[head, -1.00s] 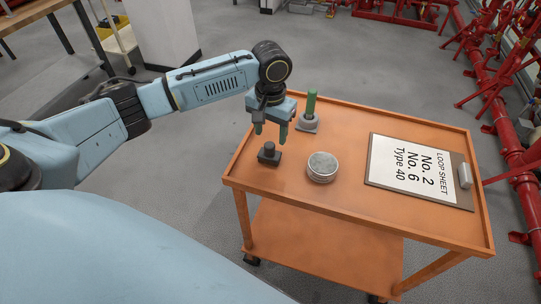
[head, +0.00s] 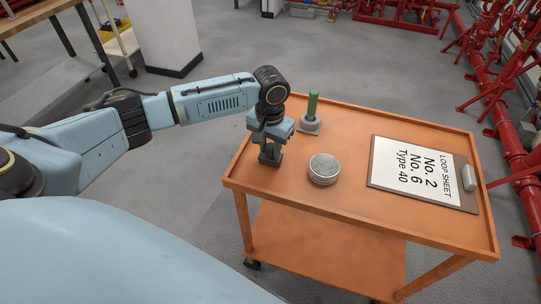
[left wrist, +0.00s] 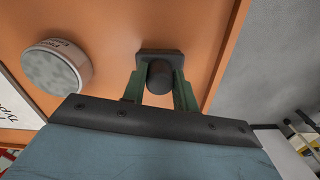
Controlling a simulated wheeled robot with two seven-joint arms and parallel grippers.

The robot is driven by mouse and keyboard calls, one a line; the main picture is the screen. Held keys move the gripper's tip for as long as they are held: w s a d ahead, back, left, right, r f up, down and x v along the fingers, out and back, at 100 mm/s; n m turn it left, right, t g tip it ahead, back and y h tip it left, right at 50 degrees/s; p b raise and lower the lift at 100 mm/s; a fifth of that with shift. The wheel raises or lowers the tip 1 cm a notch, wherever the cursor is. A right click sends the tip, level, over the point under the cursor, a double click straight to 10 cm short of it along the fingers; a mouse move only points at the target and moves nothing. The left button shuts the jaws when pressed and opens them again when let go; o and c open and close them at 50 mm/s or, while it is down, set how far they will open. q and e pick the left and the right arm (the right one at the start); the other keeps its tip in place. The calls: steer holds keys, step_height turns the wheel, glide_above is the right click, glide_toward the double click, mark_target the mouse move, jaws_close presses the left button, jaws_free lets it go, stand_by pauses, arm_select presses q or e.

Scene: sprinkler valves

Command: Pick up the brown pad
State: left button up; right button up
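A small dark block with a round upright knob (left wrist: 160,76) stands at the cart's near left corner. Its colour looks dark grey-brown, and nothing else in view is plainly a brown pad. My left gripper (head: 270,158) points down over it, and its green fingers (left wrist: 158,92) lie against both sides of the knob, closed in on it. In the head view the gripper mostly hides the block. The block appears to rest on the cart top. My right gripper is not in view.
The orange cart (head: 350,213) also holds a round grey tin (head: 323,169) right of the gripper, a green peg on a grey base (head: 312,106) behind it, and a clipboard (head: 420,175) at right. Red pipework (head: 497,110) stands beyond the cart.

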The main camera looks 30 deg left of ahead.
mark_target(270, 146)
arm_select(q)
steer(key=c, duration=0.4)
steer(key=shift+r, duration=0.2)
step_height(270, 146, up, 9)
steer(key=shift+f+p, duration=0.2)
steer(key=shift+p, duration=0.7)
steer(key=shift+r, duration=0.55)
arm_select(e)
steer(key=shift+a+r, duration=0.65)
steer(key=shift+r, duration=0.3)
